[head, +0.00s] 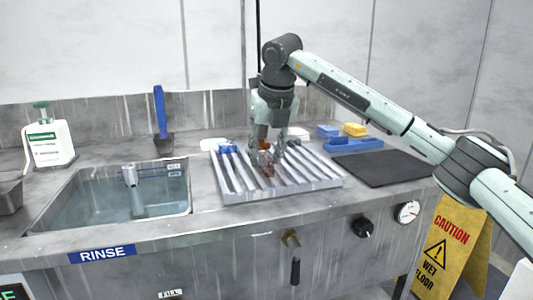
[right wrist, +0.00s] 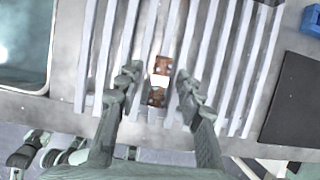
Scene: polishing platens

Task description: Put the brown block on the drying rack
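The brown block (head: 267,169) is at the middle of the grey slatted drying rack (head: 234,190), partly hidden by my right gripper (head: 272,153).
A sink (head: 108,208) with water lies left of the rack. A dark mat (head: 385,168) and blue and yellow items (head: 354,130) are at the right. A soap bottle (head: 47,143) and a blue-handled tool (head: 161,115) stand behind the sink.

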